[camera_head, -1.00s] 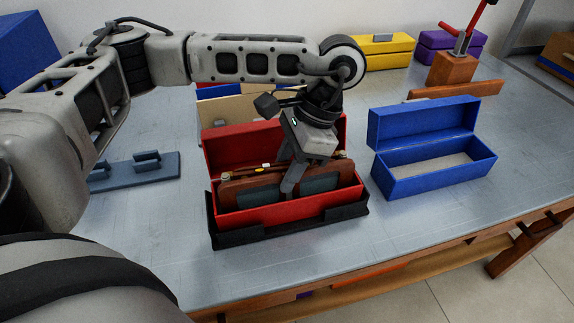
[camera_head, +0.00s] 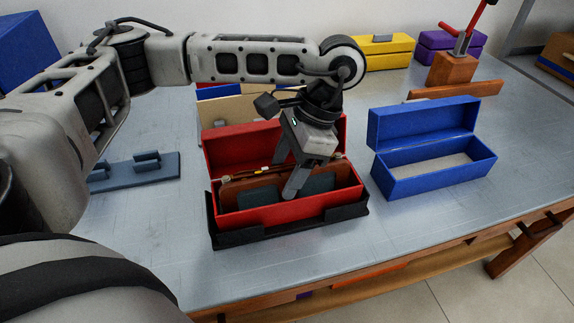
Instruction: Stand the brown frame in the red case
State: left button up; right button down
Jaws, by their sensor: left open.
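The red case (camera_head: 275,213) sits lid up in a black tray (camera_head: 290,230) on the table. The brown frame (camera_head: 236,186) stands inside the red case, with dark grey lenses facing the front. My left gripper (camera_head: 287,180) points down over the middle of the case. Its fingers are apart, one in front of the frame and one behind it at the top bar. The gripper hides the middle of the frame. My right gripper is not in view.
An open blue case (camera_head: 435,178) stands to the right and looks empty. A grey-blue stand (camera_head: 135,174) lies to the left. Yellow (camera_head: 385,53) and purple (camera_head: 440,48) cases and a wooden block with a red lever (camera_head: 453,68) are at the back. The front table strip is clear.

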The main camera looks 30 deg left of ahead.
pick_arm(q)
jog(key=shift+r, duration=0.1)
jog(key=shift+r+p, duration=0.5)
jog(key=shift+r, duration=0.25)
jog(key=shift+r+p, duration=0.5)
jog(key=shift+r, duration=0.55)
jog(key=shift+r+p, duration=0.4)
jog(key=shift+r, duration=0.35)
jog(key=shift+r+p, duration=0.45)
jog(key=shift+r, duration=0.3)
jog(key=shift+r+p, duration=0.3)
jog(key=shift+r, duration=0.2)
notch_tip(320, 180, up, 2)
jog(key=shift+r+p, duration=0.15)
jog(key=shift+p, duration=0.9)
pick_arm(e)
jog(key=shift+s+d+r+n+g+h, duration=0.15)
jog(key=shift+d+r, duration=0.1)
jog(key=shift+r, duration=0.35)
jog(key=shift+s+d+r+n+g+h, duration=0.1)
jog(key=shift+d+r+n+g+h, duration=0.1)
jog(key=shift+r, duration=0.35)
pick_arm(q)
jog(key=shift+s, duration=0.1)
